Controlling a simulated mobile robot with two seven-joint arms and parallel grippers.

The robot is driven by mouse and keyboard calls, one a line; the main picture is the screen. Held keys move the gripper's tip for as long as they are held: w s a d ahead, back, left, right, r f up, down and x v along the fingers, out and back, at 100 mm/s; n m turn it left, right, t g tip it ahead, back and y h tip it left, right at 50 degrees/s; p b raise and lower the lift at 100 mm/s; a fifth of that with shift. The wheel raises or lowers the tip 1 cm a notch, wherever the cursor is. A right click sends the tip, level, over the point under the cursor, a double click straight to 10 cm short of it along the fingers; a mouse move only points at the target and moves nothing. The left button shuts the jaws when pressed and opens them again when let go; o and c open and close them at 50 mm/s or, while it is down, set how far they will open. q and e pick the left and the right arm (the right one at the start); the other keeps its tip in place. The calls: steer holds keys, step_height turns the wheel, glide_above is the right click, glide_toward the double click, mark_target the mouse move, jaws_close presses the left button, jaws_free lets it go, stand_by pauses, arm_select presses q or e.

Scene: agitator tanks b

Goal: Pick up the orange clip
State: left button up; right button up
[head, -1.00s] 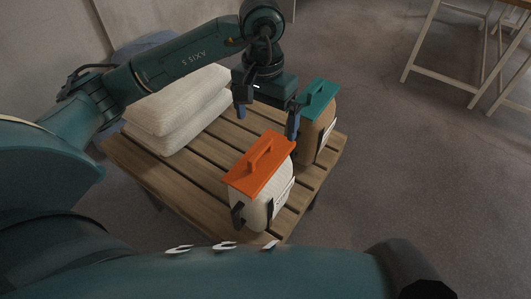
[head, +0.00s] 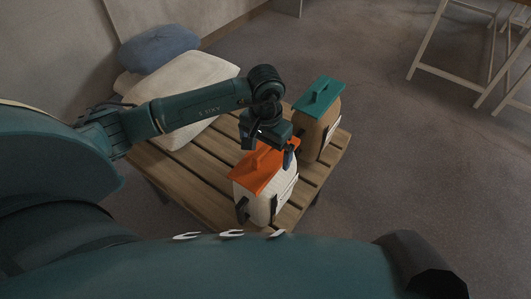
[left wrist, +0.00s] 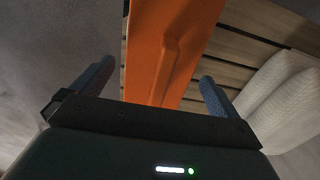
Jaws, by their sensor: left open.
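The orange clip (head: 262,172) sits across the top of a pale bag (head: 262,202) at the front of the slatted wooden table. It has a flat top with a raised handle. My left gripper (head: 268,150) is open, pointing down just above the clip's far part and hiding some of it. In the left wrist view the clip (left wrist: 165,50) runs between the two spread blue fingers, with its raised handle showing. I see no contact between the fingers and the clip. My right gripper is not in view.
A brown bag with a teal clip (head: 319,97) stands close behind, to the right. Pale cushions (head: 185,80) lie at the table's back left, with a blue cushion (head: 160,47) beyond. Bare slats (head: 180,180) show at left. Trestle legs (head: 450,72) stand at the far right.

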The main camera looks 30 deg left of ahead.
arm_select(q)
steer(key=shift+f, duration=0.25)
steer(key=shift+c, duration=0.6)
steer(key=c, duration=0.8)
